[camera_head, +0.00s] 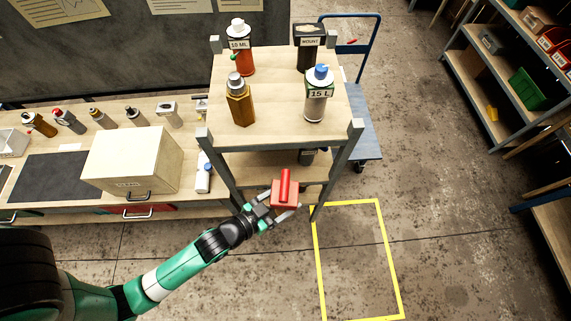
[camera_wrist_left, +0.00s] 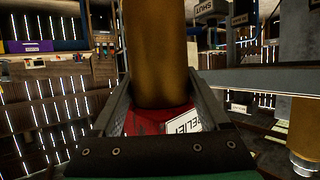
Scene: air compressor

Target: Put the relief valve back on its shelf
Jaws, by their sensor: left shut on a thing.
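The relief valve (camera_head: 285,194) is a red block with a red cylinder on top in the head view. In the left wrist view its red body (camera_wrist_left: 145,122) carries a white label reading "RELIEF". My left gripper (camera_head: 274,209) is shut on it, at the front edge of the wooden rack's lower shelf (camera_head: 241,168); whether it touches the shelf is unclear. A brown-gold cylinder (camera_wrist_left: 154,50) rises between the fingers in the wrist view; I cannot tell whether it belongs to the valve. My right gripper is not in view.
The rack's top board (camera_head: 275,112) holds several labelled containers, including the "15 L" one (camera_head: 318,95). Grey posts (camera_head: 345,160) frame the lower shelf. A dark item (camera_head: 308,156) stands at its back right. A wooden box (camera_head: 130,160) sits on the left bench.

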